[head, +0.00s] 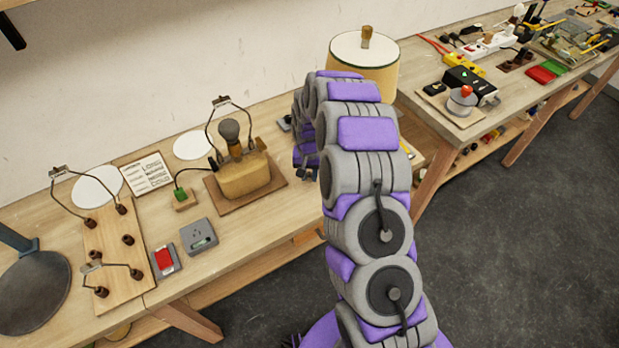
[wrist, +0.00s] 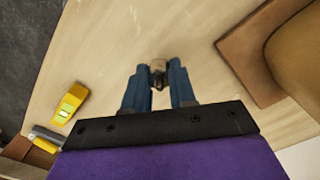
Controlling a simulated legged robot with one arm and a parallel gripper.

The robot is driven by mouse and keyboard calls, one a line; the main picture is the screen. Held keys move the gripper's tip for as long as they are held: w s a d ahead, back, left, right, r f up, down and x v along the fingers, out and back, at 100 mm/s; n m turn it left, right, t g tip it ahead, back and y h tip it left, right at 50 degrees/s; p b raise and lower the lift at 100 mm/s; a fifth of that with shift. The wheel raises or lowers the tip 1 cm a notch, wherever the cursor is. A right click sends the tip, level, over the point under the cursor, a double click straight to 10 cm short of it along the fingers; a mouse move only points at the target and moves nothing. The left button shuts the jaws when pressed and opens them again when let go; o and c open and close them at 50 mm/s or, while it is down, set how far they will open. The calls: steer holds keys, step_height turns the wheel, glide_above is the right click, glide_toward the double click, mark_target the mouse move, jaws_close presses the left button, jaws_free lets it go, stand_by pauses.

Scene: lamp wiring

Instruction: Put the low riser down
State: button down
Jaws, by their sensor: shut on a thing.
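In the wrist view, my gripper (wrist: 158,75) has its two blue fingers shut on a small tan and dark piece, the low riser (wrist: 158,70). Only a small part of it shows between the fingertips; the rest is hidden. The pale wooden tabletop (wrist: 150,30) lies beneath, and I cannot tell whether the riser touches it. In the head view, the gripper (head: 312,173) is mostly hidden behind my purple and grey arm, just right of the lamp base (head: 245,174). The riser cannot be made out there.
The lamp base stands on a brown board (head: 217,197), close right of my gripper in the wrist view. A wooden board with metal brackets (head: 125,215) and a shaded lamp (head: 364,60) share the bench. Bare tabletop surrounds the fingertips.

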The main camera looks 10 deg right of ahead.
steer(key=shift+a+f, duration=0.2)
steer(key=shift+f, duration=0.75)
steer(key=shift+d+r, duration=0.1)
steer(key=shift+d, duration=0.05)
steer(key=shift+d, duration=0.1)
steer(key=shift+d+f, duration=0.1)
steer(key=shift+f, duration=0.2)
steer(key=shift+a+f, duration=0.2)
steer(key=shift+f, duration=0.1)
steer(key=c, duration=0.9)
jaws_free()
steer(key=shift+r, duration=0.15)
